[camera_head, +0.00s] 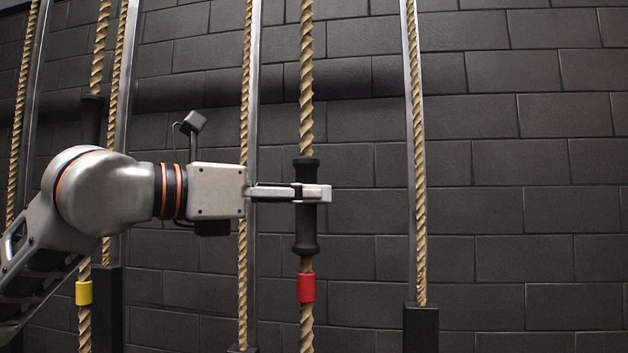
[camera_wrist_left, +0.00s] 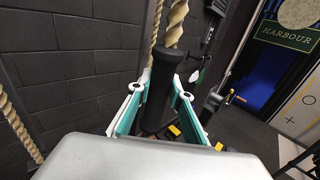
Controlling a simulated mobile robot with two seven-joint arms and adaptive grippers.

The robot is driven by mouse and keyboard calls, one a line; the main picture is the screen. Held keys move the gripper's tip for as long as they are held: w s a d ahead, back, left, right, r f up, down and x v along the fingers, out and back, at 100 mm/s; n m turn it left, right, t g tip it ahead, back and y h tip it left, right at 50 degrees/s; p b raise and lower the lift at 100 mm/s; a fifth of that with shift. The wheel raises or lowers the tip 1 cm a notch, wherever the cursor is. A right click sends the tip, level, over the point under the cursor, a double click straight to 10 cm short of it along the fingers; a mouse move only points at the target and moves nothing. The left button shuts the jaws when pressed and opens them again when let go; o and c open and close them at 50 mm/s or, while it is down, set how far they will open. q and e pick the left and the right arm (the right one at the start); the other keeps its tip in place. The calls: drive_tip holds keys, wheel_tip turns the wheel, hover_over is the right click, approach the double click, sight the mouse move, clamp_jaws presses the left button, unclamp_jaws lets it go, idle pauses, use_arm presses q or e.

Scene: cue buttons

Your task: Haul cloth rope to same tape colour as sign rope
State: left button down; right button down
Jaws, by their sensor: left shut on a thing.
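My left gripper (camera_head: 311,193) is shut on a black grip handle (camera_head: 306,236) on a twisted tan rope (camera_head: 306,75). A red tape band (camera_head: 306,288) is around this rope just below the handle. The handle also shows between the two fingers in the left wrist view (camera_wrist_left: 158,85). A second rope at the left (camera_head: 98,60) has a black handle (camera_head: 92,120), partly hidden by my arm, and a yellow tape band (camera_head: 84,293) lower down. I cannot tell which rope is the cloth rope or the sign rope. My right gripper is out of view.
Thinner ropes run along grey metal posts (camera_head: 408,150) in front of a dark brick wall (camera_head: 520,200). The wall at the right is clear. In the left wrist view, a dark "HARBOUR" panel (camera_wrist_left: 290,36) shows at the upper right, with a grey pole (camera_wrist_left: 235,65) nearer.

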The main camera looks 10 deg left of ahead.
sight(297, 225)
use_arm(q)
wheel_tip(297, 225, down, 4)
drive_tip(key=shift+w+r+b, duration=0.1)
drive_tip(key=shift+b, duration=0.35)
drive_tip(key=shift+f, duration=0.4)
drive_tip(key=c, duration=1.8)
unclamp_jaws()
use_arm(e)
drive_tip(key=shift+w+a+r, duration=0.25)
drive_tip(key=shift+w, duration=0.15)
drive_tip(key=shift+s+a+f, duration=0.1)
use_arm(q)
drive_tip(key=v, duration=1.2)
drive_tip(key=shift+r, duration=0.2)
